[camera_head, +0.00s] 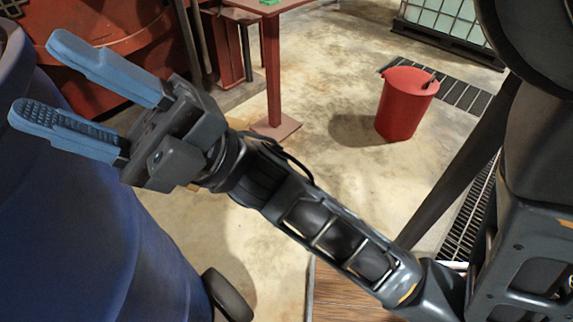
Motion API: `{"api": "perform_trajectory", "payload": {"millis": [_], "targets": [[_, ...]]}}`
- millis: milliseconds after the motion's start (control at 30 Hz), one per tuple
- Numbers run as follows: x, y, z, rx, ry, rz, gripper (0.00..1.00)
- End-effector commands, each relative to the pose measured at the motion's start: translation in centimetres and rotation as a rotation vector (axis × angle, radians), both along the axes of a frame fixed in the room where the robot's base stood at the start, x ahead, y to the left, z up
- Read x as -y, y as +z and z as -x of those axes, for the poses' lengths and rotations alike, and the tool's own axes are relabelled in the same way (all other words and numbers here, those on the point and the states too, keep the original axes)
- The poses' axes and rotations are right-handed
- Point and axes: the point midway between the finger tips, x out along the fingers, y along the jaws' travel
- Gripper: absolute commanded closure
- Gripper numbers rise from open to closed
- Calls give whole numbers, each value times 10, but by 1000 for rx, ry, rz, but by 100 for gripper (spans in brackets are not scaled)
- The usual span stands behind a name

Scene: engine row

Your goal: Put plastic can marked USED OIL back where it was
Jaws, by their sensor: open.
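My gripper (38,78) is at the upper left, its two blue fingers spread wide apart with nothing between them. It is over and in front of a large dark blue rounded body at the left. No plastic can with the words USED OIL can be made out in this view. A red round container (405,103) with a lid stands upright on the floor at the right, well apart from my gripper; no marking on it is readable.
The large blue body (80,240) fills the lower left, with a dark wheel (228,294) beside it. A red post (272,75) with a foot plate stands at centre. Floor grating (465,98) runs behind the red container. A pale caged tank (445,15) is at the back. Open concrete lies between.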

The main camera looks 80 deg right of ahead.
Motion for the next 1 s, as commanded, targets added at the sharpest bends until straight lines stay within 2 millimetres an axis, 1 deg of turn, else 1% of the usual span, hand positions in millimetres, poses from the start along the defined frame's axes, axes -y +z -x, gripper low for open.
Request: {"api": "perform_trajectory", "payload": {"millis": [33,100,167,367,400,467,500,567,600,700,800,900,1000], "targets": [[-1,-13,7,-76,28,-94,49],[2,-31,14,-175,59,-219,49],[4,-47,21,-265,83,-325,49],[8,-111,53,-592,139,-651,49],[8,-125,61,-661,146,-712,49],[8,-147,75,-768,150,-801,49],[8,-160,86,-839,151,-859,49],[7,-180,103,-942,148,-938,49],[7,-192,114,-1008,142,-986,49],[7,-216,141,-1147,126,-1084,49],[7,-231,161,-1242,109,-1149,49],[7,-239,172,-1293,98,-1185,49],[7,-241,176,-1310,94,-1197,49]]}}
